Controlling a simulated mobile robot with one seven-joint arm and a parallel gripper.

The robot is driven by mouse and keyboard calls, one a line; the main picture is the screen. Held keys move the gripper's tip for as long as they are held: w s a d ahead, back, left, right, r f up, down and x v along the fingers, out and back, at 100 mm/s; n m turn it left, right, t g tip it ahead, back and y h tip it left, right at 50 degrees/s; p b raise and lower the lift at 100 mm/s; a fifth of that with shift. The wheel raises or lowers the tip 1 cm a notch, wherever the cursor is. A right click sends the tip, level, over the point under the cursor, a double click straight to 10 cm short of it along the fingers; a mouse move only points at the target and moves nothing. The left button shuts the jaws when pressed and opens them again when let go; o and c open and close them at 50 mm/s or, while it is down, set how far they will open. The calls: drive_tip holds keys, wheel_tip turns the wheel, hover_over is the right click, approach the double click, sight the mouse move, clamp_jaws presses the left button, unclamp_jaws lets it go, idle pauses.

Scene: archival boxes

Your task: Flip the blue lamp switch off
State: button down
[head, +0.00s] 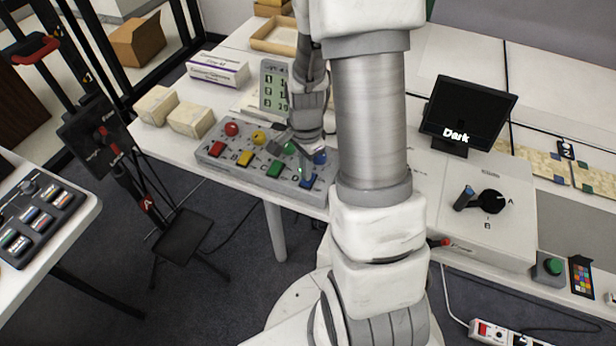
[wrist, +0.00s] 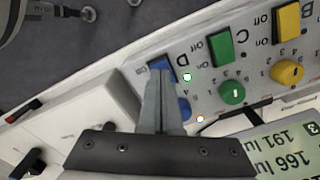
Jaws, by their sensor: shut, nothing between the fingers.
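The control panel (head: 240,172) is a grey box with red, yellow, green and blue switches and knobs. The blue switch (head: 308,181) is at its right end, and a blue knob (head: 320,157) is behind it. My gripper (head: 302,163) is above this end, pointing down. In the wrist view my gripper (wrist: 161,82) is shut and empty, its tips beside or over the blue switch (wrist: 160,64). The fingers cover part of the switch and the blue knob (wrist: 185,108). I cannot tell whether they touch. A small light (wrist: 187,77) beside the switch glows greenish white.
The green switch (wrist: 221,46) and green knob (wrist: 232,92) are close by. A display with numbers (head: 274,86) stands behind the panel. A black screen (head: 467,113) reads "Dark". A white box with a black dial (head: 490,202) is to the right.

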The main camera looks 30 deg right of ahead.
drive_tip(key=shift+f+b, duration=0.75)
drive_tip(key=shift+f, duration=0.2)
idle(0.4)
drive_tip(key=shift+r, duration=0.1)
drive_tip(key=shift+r+p, duration=2.75)
drive_tip(key=shift+r, duration=0.65)
drive_tip(key=shift+r, duration=0.15)
drive_tip(key=s+a+r+n+t, duration=0.2)
drive_tip(key=s+a+r+n, duration=0.1)
drive_tip(key=r, duration=0.5)
drive_tip(key=s+a+r+n+t, duration=0.1)
drive_tip(key=s+a+r+n, duration=0.3)
drive_tip(key=r+n, duration=0.4)
drive_tip(key=s+a+r+n+t+p, duration=0.1)
drive_tip(key=s+r+n, duration=0.4)
drive_tip(key=r, duration=0.5)
drive_tip(key=a+t, duration=0.1)
drive_tip(key=a, duration=0.1)
drive_tip(key=shift+s+a+t, duration=0.2)
drive_tip(key=shift+a+t, duration=0.1)
